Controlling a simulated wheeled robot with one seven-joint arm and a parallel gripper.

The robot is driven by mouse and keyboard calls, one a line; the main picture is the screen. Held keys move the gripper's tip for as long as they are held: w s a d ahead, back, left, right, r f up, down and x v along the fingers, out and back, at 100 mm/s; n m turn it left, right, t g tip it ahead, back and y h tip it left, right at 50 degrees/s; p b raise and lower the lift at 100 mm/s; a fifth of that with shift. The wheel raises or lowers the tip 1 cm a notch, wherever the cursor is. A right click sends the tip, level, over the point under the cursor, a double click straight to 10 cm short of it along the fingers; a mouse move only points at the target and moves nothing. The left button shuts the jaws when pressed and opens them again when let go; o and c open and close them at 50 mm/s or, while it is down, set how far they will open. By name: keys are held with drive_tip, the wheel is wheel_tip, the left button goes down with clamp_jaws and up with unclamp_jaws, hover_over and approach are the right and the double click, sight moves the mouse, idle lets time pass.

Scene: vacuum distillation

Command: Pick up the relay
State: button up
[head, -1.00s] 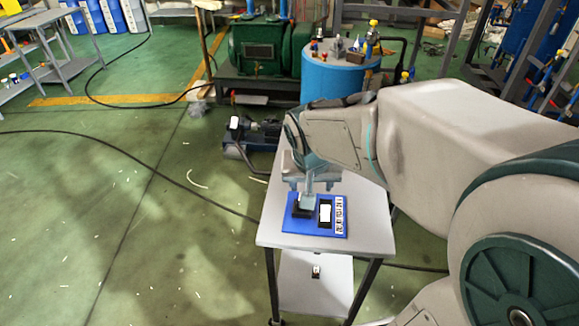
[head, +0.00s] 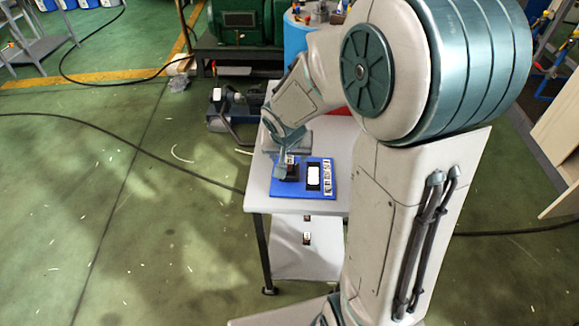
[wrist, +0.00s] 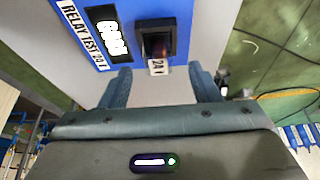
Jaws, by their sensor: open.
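A blue test board (head: 329,179) lies on the small grey table, and it also shows in the wrist view (wrist: 137,12). A black block (wrist: 157,33) with a dark, brownish middle stands on the board beside the display. It looks like the relay or its socket; I cannot tell which. A small white label marked "24" (wrist: 156,67) is at its near side. In the head view the block (head: 289,174) is partly hidden by my gripper (head: 282,163). In the wrist view my gripper (wrist: 161,84) is open and empty, its fingers apart and short of the block.
A lit display (wrist: 110,41) is beside the block on the board. The table top (head: 258,187) is clear left of the board. A pump-like machine (head: 232,108) stands on the floor behind.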

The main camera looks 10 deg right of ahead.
sight(290, 159)
drive_tip(key=x, duration=0.4)
drive_tip(key=shift+w+d+f+b, duration=0.2)
drive_tip(key=shift+w+f+b, duration=0.05)
drive_tip(key=shift+f+b, duration=0.05)
drive_tip(key=c, duration=1.2)
drive_tip(key=shift+o, duration=0.2)
drive_tip(key=shift+r, duration=0.15)
